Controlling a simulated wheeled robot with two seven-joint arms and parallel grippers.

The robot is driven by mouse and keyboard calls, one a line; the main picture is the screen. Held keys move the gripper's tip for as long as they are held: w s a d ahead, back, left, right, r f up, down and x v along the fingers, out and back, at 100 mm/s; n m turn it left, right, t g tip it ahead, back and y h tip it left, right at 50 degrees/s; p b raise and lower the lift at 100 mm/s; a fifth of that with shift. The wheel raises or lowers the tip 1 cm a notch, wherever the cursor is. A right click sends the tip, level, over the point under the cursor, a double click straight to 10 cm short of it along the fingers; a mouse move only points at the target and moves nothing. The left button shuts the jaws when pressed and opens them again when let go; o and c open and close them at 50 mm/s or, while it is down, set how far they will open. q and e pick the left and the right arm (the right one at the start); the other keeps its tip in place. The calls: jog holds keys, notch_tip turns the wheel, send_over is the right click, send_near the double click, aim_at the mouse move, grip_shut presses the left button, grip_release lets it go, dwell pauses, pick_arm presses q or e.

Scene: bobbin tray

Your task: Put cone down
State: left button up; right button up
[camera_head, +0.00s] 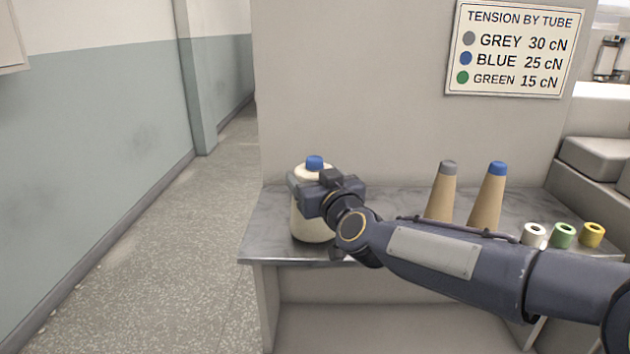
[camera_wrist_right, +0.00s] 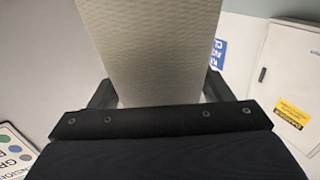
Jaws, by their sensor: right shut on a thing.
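The cone (camera_head: 313,224) is cream yarn with a blue tube tip (camera_head: 314,162), upright at the left end of the grey counter (camera_head: 275,249). Its base appears to be at the counter top; whether it bears on it I cannot tell. My right gripper (camera_head: 312,190) is shut on the cone's upper part. In the right wrist view the yarn surface (camera_wrist_right: 150,45) fills the space between the fingers (camera_wrist_right: 160,92). My arm hides part of the cone's right side. My left gripper is not in view.
Two bare brown cones stand behind my arm, one grey-tipped (camera_head: 441,195) and one blue-tipped (camera_head: 488,198). White (camera_head: 534,236), green (camera_head: 563,236) and yellow (camera_head: 592,235) spools lie at the right. A tension sign (camera_head: 511,48) hangs on the wall. The floor at left is clear.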

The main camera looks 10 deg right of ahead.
jog(key=o, duration=1.6)
jog(key=shift+f, duration=0.1)
jog(key=shift+s, duration=0.2)
jog(key=s+d+p, duration=0.2)
jog(key=s, duration=0.9)
jog(key=s+d+f+m+g, duration=0.1)
jog(key=s+d+f+g, duration=0.1)
jog(key=s+f+g, duration=0.2)
jog(key=s+d+f+m+g, duration=0.1)
jog(key=s+d+f+g, duration=0.2)
jog(key=s+f, duration=0.6)
jog(key=s+d+f+m+g, duration=0.2)
jog(key=s+f+g, duration=0.3)
jog(key=s, duration=0.6)
jog(key=shift+s+d+f, duration=0.1)
jog(key=shift+d+f, duration=0.1)
jog(key=shift+f, duration=0.25)
jog(key=shift+s+d+f, duration=0.1)
jog(key=shift+d+f, duration=0.05)
jog(key=shift+f, duration=0.3)
